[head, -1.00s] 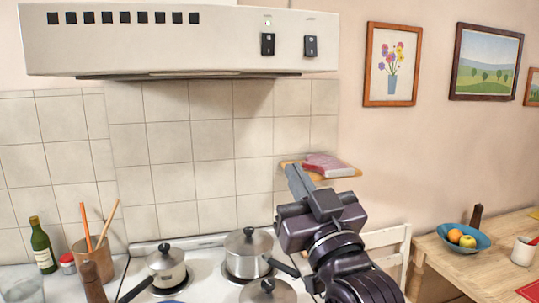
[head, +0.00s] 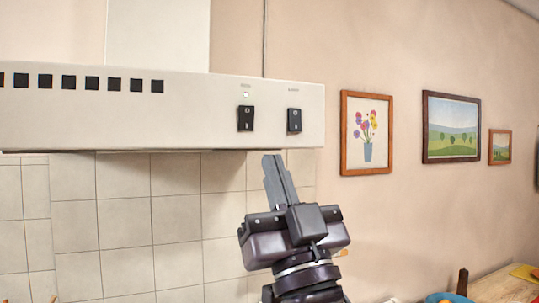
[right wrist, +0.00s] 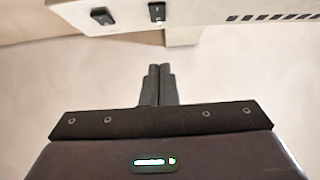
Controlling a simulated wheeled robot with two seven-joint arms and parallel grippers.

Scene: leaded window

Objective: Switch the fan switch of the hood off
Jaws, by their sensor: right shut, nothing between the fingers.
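The pale range hood (head: 190,118) has two black rocker switches on the right of its front panel. The left switch (head: 246,118) has a small lit indicator above it; the right switch (head: 294,121) shows no light. The labels are too small to read, so I cannot tell which is the fan's. My right gripper (head: 273,158) is shut and empty, pointing up, its tips below the panel and between the switches in the picture, apart from both. In the right wrist view the left switch (right wrist: 157,11) and right switch (right wrist: 102,17) appear beyond the fingertips (right wrist: 160,68). My left gripper is out of view.
Tiled wall (head: 125,215) lies below the hood. Framed pictures, including a flower picture (head: 367,133), hang on the wall to the right. A blue bowl (head: 447,298) and table (head: 505,288) show at the lower right. The space around my gripper looks clear.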

